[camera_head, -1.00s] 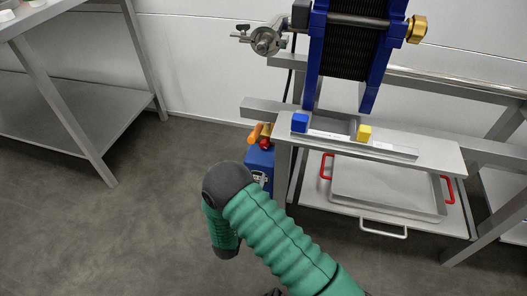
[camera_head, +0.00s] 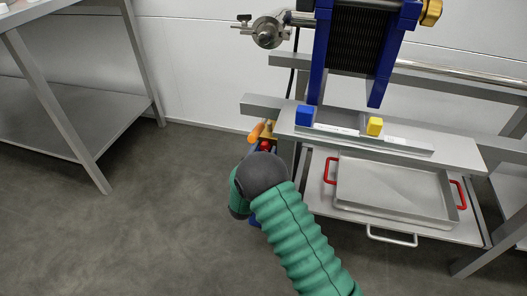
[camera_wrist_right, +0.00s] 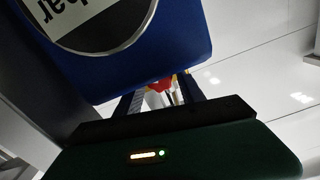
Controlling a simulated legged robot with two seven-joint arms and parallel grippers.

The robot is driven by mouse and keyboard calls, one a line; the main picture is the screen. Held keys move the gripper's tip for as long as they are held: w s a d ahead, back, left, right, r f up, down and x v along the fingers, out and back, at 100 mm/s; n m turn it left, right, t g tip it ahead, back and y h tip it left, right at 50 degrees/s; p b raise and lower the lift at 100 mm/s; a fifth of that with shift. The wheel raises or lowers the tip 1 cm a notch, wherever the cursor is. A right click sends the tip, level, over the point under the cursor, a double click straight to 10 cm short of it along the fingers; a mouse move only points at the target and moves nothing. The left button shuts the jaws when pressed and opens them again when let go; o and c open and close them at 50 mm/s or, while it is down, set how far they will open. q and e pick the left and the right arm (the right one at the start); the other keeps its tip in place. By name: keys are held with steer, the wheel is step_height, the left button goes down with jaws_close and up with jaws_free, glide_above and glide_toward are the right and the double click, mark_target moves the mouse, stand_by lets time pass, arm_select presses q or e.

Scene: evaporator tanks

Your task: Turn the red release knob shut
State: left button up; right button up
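The red release knob (camera_head: 265,146) shows as a small red piece above the dark joint of my right arm in the head view, beside an orange handle (camera_head: 256,132). In the right wrist view the red knob (camera_wrist_right: 160,85) appears between the two fingers of my right gripper (camera_wrist_right: 160,98), partly hidden by a blue housing. The fingers stand apart; I cannot tell whether they touch the knob. In the head view my right arm hides the gripper and most of the blue unit under the knob. My left gripper is not in view.
The blue housing with a round "bar" gauge (camera_wrist_right: 100,22) fills the upper left of the wrist view, close to the gripper. A steel stand (camera_head: 400,152) carries blue and yellow blocks. A tray with red handles (camera_head: 395,190) lies below. Floor at left is clear.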

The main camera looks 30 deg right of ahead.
jaws_close()
steer(key=shift+r+p, duration=0.1)
steer(key=shift+p, duration=0.2)
steer(key=n+p, duration=0.4)
steer(key=p, duration=0.1)
steer(key=shift+a+r+n+p, duration=0.1)
steer(key=shift+r+n+p, duration=0.05)
steer(key=shift+n+p, duration=0.25)
steer(key=shift+f+n, duration=0.2)
steer(key=shift+n, duration=0.1)
steer(key=shift+f, duration=0.1)
steer(key=shift+o, duration=1.2)
jaws_free()
